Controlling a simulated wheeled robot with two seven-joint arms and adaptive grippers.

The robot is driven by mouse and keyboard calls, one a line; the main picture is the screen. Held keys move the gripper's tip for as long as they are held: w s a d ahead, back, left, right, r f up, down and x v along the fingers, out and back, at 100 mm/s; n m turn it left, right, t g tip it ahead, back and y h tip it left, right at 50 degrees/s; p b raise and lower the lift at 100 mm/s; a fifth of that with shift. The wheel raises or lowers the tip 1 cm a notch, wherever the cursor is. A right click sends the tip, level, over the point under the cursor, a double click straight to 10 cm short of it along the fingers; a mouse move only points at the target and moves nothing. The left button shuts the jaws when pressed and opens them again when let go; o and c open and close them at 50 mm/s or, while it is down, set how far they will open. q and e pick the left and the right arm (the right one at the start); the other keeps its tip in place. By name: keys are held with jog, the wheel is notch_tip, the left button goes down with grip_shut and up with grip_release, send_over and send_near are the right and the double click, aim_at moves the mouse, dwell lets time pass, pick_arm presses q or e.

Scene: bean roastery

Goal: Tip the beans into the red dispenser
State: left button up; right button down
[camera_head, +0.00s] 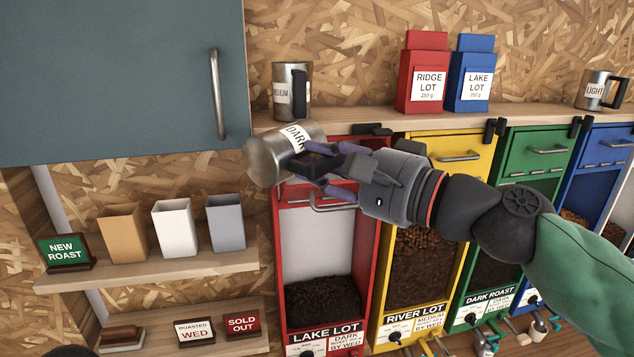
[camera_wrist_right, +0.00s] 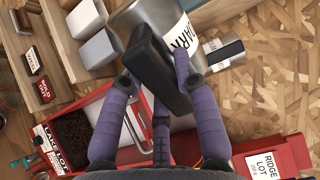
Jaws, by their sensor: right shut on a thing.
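A metal mug labelled DARK (camera_head: 266,163) is tilted almost onto its side, above the upper left of the red dispenser (camera_head: 367,260). My right gripper (camera_head: 325,165) is shut on the mug's black handle. In the right wrist view the handle (camera_wrist_right: 158,65) is between the purple fingers, and the mug (camera_wrist_right: 150,18) lies beyond. The mug's contents are not visible. The red dispenser is labelled LAKE LOT, DARK, and dark beans (camera_head: 322,297) show in its window. Its handle sits lower than the neighbours' handles; my gripper hides much of its top.
Yellow (camera_head: 470,147), green (camera_head: 520,150) and blue (camera_head: 600,160) dispensers stand to the right. On the shelf (camera_head: 385,119) above are a medium mug (camera_head: 283,98), red and blue bags (camera_head: 421,60) and a light mug (camera_head: 590,90). A cabinet (camera_head: 120,80) hangs upper left.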

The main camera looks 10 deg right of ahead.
notch_tip(320, 180, down, 3)
jog(key=w+d+n+b, duration=0.1)
jog(key=w+d+n, duration=0.2)
pick_arm(q)
jog(key=a+b+x, duration=0.1)
jog(key=b+x, duration=0.6)
jog(key=x, duration=0.1)
jog(key=s+a+f+b+x, duration=0.1)
jog(key=a+b+x, duration=0.1)
jog(key=b+x, duration=0.6)
jog(key=shift+w+f, duration=0.35)
jog(key=shift+f, duration=0.55)
pick_arm(e)
jog(key=s+a+f+n, duration=0.4)
jog(key=s+f+n, duration=0.1)
jog(key=n, duration=0.9)
jog(key=shift+f+n, duration=0.4)
jog(key=shift+f, duration=0.4)
